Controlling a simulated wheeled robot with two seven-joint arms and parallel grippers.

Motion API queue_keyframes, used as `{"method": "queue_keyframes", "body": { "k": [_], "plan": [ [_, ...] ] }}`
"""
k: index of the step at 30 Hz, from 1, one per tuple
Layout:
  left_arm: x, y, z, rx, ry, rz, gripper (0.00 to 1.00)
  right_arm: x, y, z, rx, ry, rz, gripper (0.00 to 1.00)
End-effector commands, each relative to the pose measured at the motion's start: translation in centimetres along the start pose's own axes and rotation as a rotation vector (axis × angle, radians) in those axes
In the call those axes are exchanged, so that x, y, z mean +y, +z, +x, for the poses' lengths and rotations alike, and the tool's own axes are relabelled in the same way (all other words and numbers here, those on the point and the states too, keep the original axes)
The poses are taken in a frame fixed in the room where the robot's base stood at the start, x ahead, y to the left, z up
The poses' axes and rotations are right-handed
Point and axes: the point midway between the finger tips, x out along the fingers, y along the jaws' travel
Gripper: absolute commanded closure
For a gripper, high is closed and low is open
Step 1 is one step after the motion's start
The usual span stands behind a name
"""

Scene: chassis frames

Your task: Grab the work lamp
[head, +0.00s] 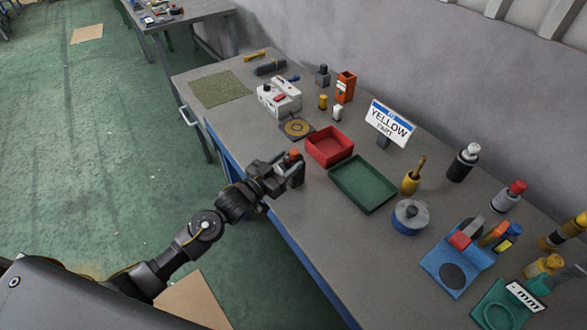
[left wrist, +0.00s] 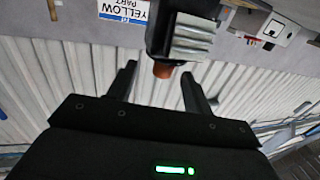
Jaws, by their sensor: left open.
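The work lamp appears to be the dark block with an orange knob (head: 294,154) near the front edge of the workbench, just left of the red tray. In the left wrist view the lamp (left wrist: 184,38) shows a dark body, a grey ribbed face and an orange-brown knob. My left gripper (head: 282,177) is beside it in the head view and partly overlaps it. In the left wrist view my left gripper (left wrist: 160,76) is open, with the knob between the fingertips and no clear contact on either side. My right gripper is not in view.
The red tray (head: 328,158) and green tray (head: 363,196) stand close to the right. A round coaster (head: 296,128) and white box (head: 279,97) lie behind. A sign (head: 389,124), bottles and a blue mat (head: 446,279) occupy the right side. Bare bench (head: 330,235) lies in front.

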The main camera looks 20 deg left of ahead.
Motion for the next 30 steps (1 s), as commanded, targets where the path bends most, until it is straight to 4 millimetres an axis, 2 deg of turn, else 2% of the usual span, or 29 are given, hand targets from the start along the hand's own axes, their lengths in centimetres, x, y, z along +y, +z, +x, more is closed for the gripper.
{"method": "queue_keyframes", "body": {
  "k": [1, 3, 7, 17, 28, 30],
  "plan": [
    [-0.2, -0.6, 0.9, 0.0, -0.001, 0.0, 0.49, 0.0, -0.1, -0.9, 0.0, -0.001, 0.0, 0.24],
    [-0.5, -0.5, 1.9, 0.0, -0.002, 0.001, 0.49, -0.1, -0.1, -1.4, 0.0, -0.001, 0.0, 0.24],
    [-0.5, -0.3, 3.4, 0.0, -0.001, 0.0, 0.49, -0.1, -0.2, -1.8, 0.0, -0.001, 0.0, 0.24],
    [-0.5, 0.0, 4.0, 0.0, -0.001, 0.0, 0.51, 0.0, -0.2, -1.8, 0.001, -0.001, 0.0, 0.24],
    [-0.5, -0.1, 4.0, 0.0, -0.001, 0.0, 0.99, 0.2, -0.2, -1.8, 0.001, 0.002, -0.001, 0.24],
    [-0.5, -0.1, 4.0, 0.0, -0.001, 0.0, 1.0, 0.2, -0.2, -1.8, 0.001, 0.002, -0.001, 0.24]
  ]
}}
